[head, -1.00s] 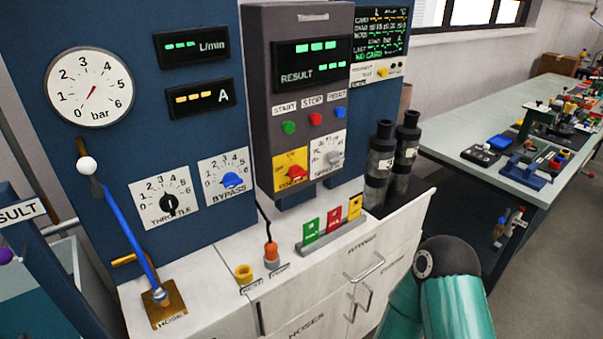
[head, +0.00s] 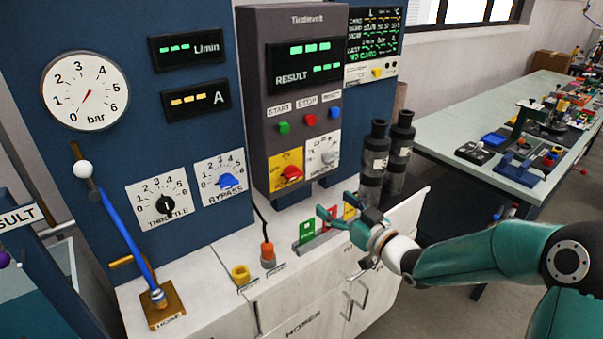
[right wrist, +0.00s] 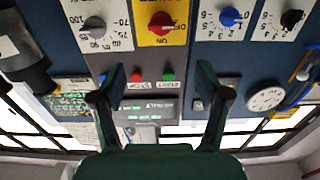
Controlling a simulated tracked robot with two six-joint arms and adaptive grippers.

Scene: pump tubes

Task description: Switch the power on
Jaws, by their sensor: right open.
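The power switch (head: 290,174) is a red knob on a yellow plate, low on the front of the dark grey control box (head: 258,120). In the right wrist view, which is upside down, the red knob (right wrist: 161,22) is at the top, with OFF and ON lettering on its plate. My right gripper (head: 338,208) is open and empty, below and to the right of the knob and apart from it, in front of the coloured cards. In the wrist view its fingers (right wrist: 160,82) are spread wide below the knob. My left gripper is not in view.
A grey speed dial (head: 328,157) sits right beside the switch. Green, red and blue buttons (head: 309,120) are above. Two dark cylinders (head: 374,165) stand to the right. The cards (head: 306,230) stand upright on the white cabinet (head: 205,262). The blue bypass knob (head: 229,181) is left.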

